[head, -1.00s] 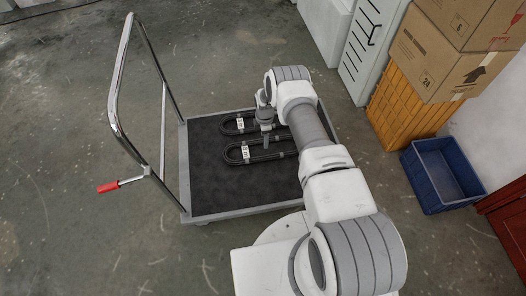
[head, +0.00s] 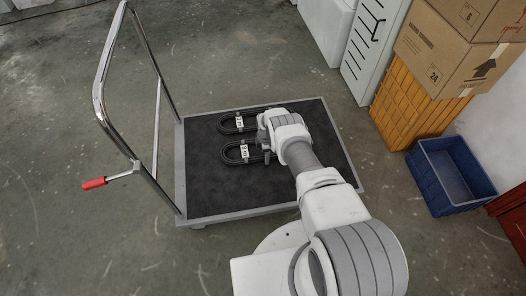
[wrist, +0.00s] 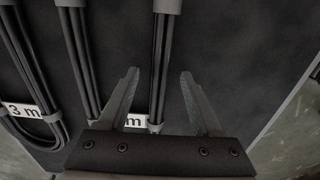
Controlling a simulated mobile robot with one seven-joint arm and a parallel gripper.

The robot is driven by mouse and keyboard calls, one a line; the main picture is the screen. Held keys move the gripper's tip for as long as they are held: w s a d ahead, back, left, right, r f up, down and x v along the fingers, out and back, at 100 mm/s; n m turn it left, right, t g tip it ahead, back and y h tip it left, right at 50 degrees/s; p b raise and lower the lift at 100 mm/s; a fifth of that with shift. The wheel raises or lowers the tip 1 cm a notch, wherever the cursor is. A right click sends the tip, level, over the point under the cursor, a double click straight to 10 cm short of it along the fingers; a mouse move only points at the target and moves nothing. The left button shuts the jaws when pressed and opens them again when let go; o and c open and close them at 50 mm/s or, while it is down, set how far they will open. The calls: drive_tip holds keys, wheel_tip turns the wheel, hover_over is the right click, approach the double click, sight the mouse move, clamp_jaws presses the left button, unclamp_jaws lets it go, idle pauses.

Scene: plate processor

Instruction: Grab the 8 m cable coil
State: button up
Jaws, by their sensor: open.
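Two black cable coils lie flat on the dark cart deck. The near coil (head: 237,156) bears a white label whose number I cannot read; in the wrist view the gripper hides the number and only "m" shows. The far coil (head: 232,124) is labelled "3 m" in the wrist view (wrist: 22,110). My gripper (head: 267,156) is at the right part of the near coil. In the wrist view my gripper (wrist: 159,75) is open, with one strand bundle of the near coil (wrist: 160,50) between its fingers, not gripped. The other bundle of that coil is outside the left finger.
The cart (head: 180,180) has a grey rim and a chrome handle (head: 99,90) with a red grip at left. A blue crate (head: 425,180), orange crates (head: 400,105) and cardboard boxes (head: 440,50) stand at right. The deck's right part is bare.

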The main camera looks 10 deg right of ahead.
drive_tip(key=shift+f, duration=0.35)
drive_tip(key=shift+c, duration=0.2)
clamp_jaws()
drive_tip(key=shift+r, duration=0.1)
idle(0.9)
